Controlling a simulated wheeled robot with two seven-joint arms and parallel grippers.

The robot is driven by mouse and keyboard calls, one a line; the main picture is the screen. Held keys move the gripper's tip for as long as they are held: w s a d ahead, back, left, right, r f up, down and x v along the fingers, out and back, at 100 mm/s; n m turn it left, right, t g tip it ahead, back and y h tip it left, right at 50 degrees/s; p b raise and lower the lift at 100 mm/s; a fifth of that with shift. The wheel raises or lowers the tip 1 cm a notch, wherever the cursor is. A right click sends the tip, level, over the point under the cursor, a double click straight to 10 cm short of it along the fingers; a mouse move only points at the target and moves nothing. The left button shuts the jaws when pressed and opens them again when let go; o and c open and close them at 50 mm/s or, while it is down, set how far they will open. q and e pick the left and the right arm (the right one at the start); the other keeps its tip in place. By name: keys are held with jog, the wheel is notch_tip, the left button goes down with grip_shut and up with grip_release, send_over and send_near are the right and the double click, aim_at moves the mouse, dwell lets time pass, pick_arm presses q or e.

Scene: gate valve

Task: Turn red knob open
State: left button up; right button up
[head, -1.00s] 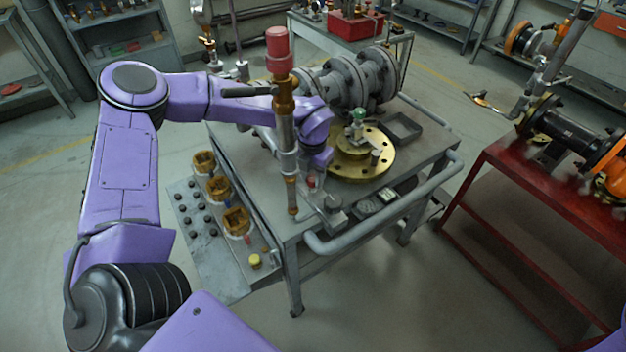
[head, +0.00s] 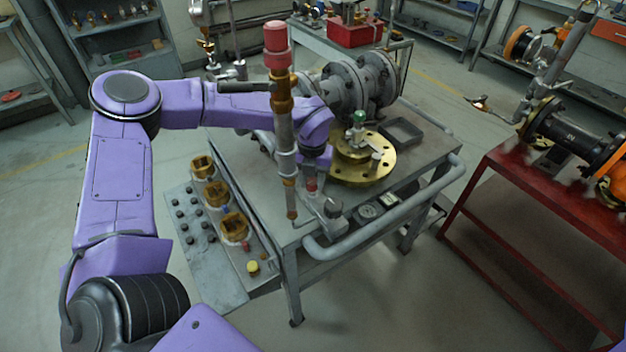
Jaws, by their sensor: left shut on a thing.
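A small red knob (head: 311,185) shows low at the front edge of the grey workbench, just right of a vertical pipe. My left arm reaches over the bench behind this pipe and its wrist points down. My left gripper (head: 320,196) is at the small red knob and shut on it; its fingers are small and partly hidden, so the exact grip is unclear. A larger red cap (head: 275,38) tops the vertical brass and grey pipe (head: 284,130), apart from the gripper. My right gripper is out of view.
The grey bench (head: 420,160) carries a grey flanged valve body (head: 350,85), a brass flange (head: 365,165) with a green-topped fitting, and a shallow tray (head: 402,131). A curved rail (head: 390,222) runs along its front. A red table (head: 500,190) stands right.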

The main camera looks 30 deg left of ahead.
aim_at(312, 181)
pick_arm(q)
jog(key=shift+w+r, duration=0.1)
jog(key=o, duration=1)
jog(key=shift+o, duration=0.2)
notch_tip(312, 181, up, 10)
jog(key=b, duration=0.1)
jog(key=shift+r, duration=0.25)
